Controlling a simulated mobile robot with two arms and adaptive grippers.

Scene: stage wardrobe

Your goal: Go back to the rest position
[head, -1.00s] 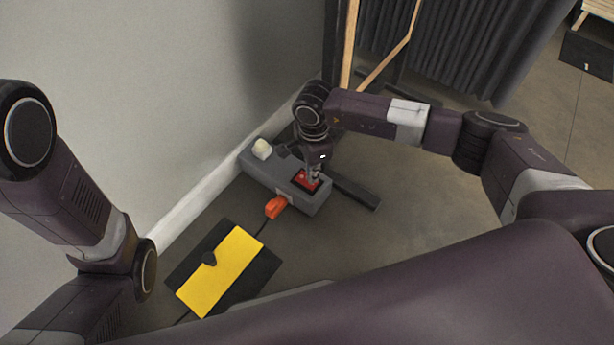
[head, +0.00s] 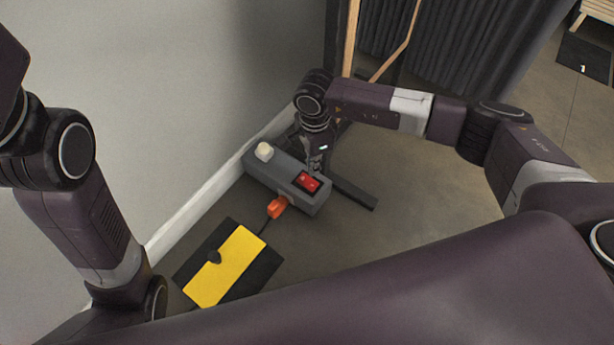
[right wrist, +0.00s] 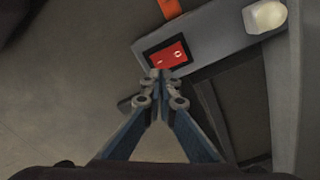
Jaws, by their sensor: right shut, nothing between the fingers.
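My right gripper (head: 316,170) hangs pointing down just above and beside the red rocker switch (head: 307,182) on a grey box (head: 287,178) on the floor. In the right wrist view, its fingertips (right wrist: 160,76) are together and empty, close to the lower edge of the red switch (right wrist: 167,56). Whether they touch the switch I cannot tell. My left arm stands at the left of the head view; its gripper is out of view.
The box carries a pale knob (head: 264,150) and an orange plug (head: 278,207) with a cable. A black and yellow pedal-like plate (head: 228,265) lies nearer. A wall stands left, a wooden frame (head: 348,50) and dark curtain (head: 440,50) behind.

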